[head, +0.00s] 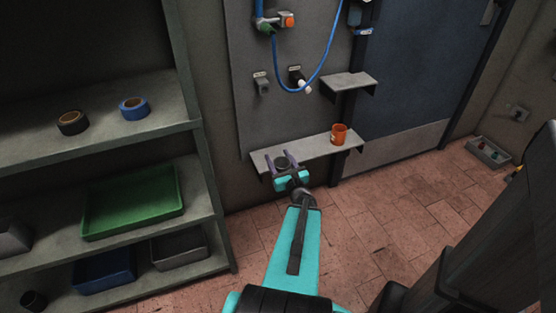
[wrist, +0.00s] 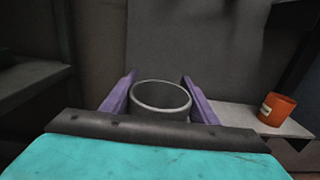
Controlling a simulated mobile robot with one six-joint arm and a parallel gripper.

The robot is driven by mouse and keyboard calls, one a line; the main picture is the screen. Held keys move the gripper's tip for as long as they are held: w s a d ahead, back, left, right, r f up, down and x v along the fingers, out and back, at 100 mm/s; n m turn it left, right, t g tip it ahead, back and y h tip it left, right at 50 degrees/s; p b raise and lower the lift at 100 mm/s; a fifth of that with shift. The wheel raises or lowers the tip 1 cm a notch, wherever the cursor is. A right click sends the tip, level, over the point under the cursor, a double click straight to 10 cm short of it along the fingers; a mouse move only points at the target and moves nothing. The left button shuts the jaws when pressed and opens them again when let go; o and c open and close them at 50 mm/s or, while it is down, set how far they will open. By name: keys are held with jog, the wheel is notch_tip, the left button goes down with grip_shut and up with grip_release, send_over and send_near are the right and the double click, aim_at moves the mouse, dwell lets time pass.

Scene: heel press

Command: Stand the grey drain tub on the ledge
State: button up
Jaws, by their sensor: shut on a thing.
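The grey drain tub (wrist: 161,97) is between the two purple fingers of my gripper (wrist: 160,88) in the wrist view, open end up and roughly upright. My gripper is shut on it. In the head view the tub (head: 283,162) and my gripper (head: 283,160) are in front of the left part of the long grey ledge (head: 318,149). The tub's bottom is hidden by my gripper, so I cannot tell whether it touches the ledge. The ledge also shows in the wrist view (wrist: 238,117), to the right of the tub.
An orange cup (head: 339,134) stands on the right part of the ledge. A smaller shelf (head: 349,81) sticks out above it. A blue hose (head: 318,73) hangs over the panel. A shelving rack (head: 205,165) with trays and tape rolls stands at left.

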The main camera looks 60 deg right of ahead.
jog(key=shift+w+d+f+b, duration=0.3)
jog(key=shift+w+d+b, duration=0.15)
jog(key=shift+b, duration=0.65)
jog(key=shift+w+d+b, duration=0.3)
jog(key=shift+d+b, duration=0.3)
jog(key=shift+b, duration=0.45)
jog(key=w+d+b, duration=0.1)
jog(key=d+b, duration=0.1)
jog(key=b, duration=0.4)
jog(key=shift+w+f+b, duration=0.15)
jog(key=shift+b, duration=0.25)
jog(key=shift+d+b, duration=0.15)
jog(key=shift+b, duration=0.25)
jog(key=w+d+b, duration=0.3)
jog(key=w+d, duration=0.2)
jog(key=d, duration=0.4)
jog(key=shift+w+f, duration=0.3)
jog(key=shift+w, duration=0.1)
jog(key=shift+f, duration=0.1)
